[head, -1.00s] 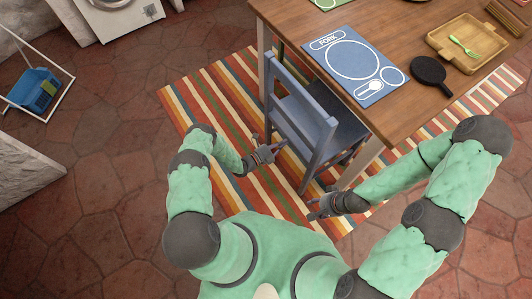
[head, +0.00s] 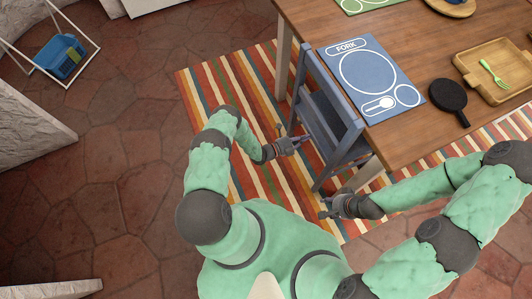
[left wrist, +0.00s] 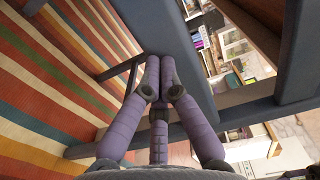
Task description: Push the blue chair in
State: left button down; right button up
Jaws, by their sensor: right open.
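The blue chair (head: 336,136) stands at the near left side of the wooden table (head: 440,125), its back facing me and its seat partly hidden under the tabletop. My left gripper (head: 291,141) is beside the left part of the chair back. In the left wrist view, its purple fingers (left wrist: 158,80) reach up to a broad blue-grey chair part (left wrist: 185,60); I cannot tell whether they touch it or how far they are closed. My right gripper (head: 326,207) is open and empty, low near the chair's right rear leg.
A striped rug (head: 225,85) lies under the chair and table. On the table are a blue placemat (head: 360,65), a black round object (head: 448,96) and a wooden tray (head: 463,63). A blue bin (head: 62,58) stands far left.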

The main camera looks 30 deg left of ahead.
pick_arm(q)
jog(key=v, duration=0.9)
jog(key=shift+s, duration=0.2)
pick_arm(e)
jog(key=shift+w+d, duration=0.2)
pick_arm(q)
jog(key=shift+a, duration=0.2)
